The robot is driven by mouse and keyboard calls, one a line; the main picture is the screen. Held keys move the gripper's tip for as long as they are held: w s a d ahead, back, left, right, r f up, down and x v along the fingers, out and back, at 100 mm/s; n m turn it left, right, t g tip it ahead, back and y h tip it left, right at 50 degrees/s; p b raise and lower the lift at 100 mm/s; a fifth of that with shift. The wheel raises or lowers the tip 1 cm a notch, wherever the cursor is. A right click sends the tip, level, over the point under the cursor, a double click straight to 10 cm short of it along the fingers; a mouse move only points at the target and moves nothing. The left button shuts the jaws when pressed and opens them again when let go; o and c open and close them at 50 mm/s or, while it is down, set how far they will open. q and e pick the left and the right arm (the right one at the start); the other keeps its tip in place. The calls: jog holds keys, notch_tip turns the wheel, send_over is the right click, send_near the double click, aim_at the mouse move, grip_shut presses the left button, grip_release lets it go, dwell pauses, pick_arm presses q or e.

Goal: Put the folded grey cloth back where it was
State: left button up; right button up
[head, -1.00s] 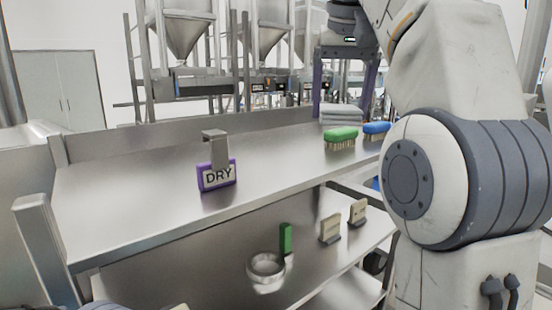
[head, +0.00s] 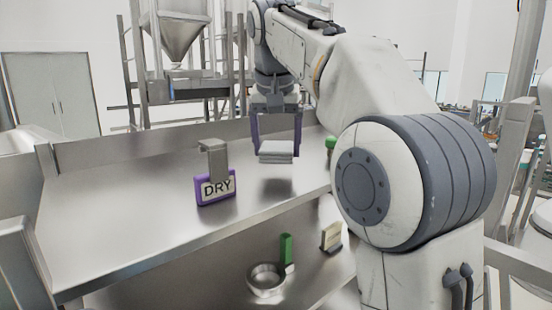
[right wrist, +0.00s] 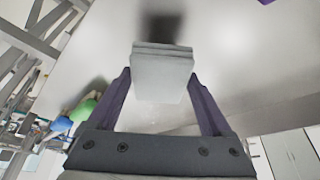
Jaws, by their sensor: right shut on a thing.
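The folded grey cloth (head: 276,150) is held above the steel bench top, with its shadow on the metal below it. My right gripper (head: 277,140) is shut on it, one purple finger at each side. In the right wrist view the cloth (right wrist: 162,75) sits between the fingertips of the right gripper (right wrist: 160,85), clear of the surface. My left gripper is not in view.
A purple DRY sign (head: 215,189) with a metal hook stands on the bench top (head: 130,225), left of the cloth. A green brush (head: 330,143) is partly hidden behind my right arm. The lower shelf holds a metal ring (head: 266,279), a green-handled item (head: 286,250) and a beige scraper (head: 331,238).

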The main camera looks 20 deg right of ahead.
aim_at(276, 149)
jog(key=shift+f, duration=1.6)
jog(key=shift+f, duration=0.1)
